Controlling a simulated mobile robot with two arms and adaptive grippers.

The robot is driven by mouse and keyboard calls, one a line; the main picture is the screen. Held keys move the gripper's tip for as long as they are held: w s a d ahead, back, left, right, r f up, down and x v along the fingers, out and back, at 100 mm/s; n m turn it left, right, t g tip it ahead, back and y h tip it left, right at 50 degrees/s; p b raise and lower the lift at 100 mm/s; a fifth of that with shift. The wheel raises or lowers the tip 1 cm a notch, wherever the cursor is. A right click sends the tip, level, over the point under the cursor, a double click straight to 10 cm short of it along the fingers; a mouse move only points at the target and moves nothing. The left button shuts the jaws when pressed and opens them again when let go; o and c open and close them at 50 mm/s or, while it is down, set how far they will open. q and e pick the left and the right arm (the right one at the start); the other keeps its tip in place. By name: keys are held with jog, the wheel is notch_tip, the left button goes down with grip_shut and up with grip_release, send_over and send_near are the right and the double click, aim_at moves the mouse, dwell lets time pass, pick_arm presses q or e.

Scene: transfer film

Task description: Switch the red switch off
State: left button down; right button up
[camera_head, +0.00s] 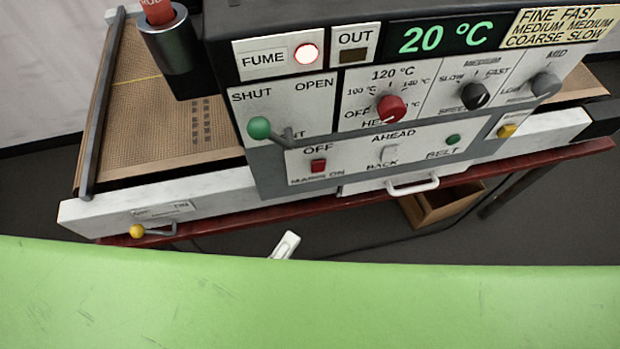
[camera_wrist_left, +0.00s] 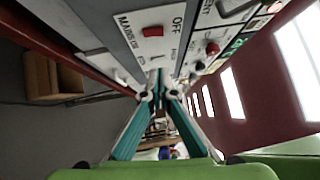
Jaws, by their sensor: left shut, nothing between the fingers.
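The red switch (camera_head: 318,165) is a small rocker on the white lower strip of the control panel, with OFF printed above it and MAINS ON below. It also shows in the left wrist view (camera_wrist_left: 153,31), above the fingertips in the picture. Only a small white part of my left gripper (camera_head: 286,245) shows in the head view, below the panel and apart from the switch. In the left wrist view the left gripper's teal fingers (camera_wrist_left: 158,92) meet at their tips, shut and empty. My right gripper is not in view.
A red heat knob (camera_head: 391,107), a green-balled lever (camera_head: 259,128), a white BACK/AHEAD switch (camera_head: 389,154) and a green belt button (camera_head: 453,139) sit near the switch. A white handle (camera_head: 412,187) juts below the panel.

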aim_at(317, 165)
pick_arm(q)
jog(key=shift+w+a+p+x, duration=0.35)
jog(key=shift+p+x, duration=0.4)
jog(key=shift+x, duration=1.25)
jog(key=shift+w+a+p+x, duration=0.1)
jog(key=shift+a+p+x, duration=0.5)
jog(key=shift+x, duration=1.4)
jog(key=shift+w+a+p+x, duration=0.25)
jog(key=shift+p+x, duration=0.65)
jog(key=shift+x, duration=1.1)
jog(key=shift+s+r, duration=0.1)
jog(key=shift+r, duration=0.1)
jog(key=shift+w+a+r+p, duration=0.1)
jog(key=shift+w+r+p, duration=0.35)
jog(key=shift+p, duration=0.2)
jog(key=shift+s+f, duration=0.1)
jog(key=shift+f, duration=0.05)
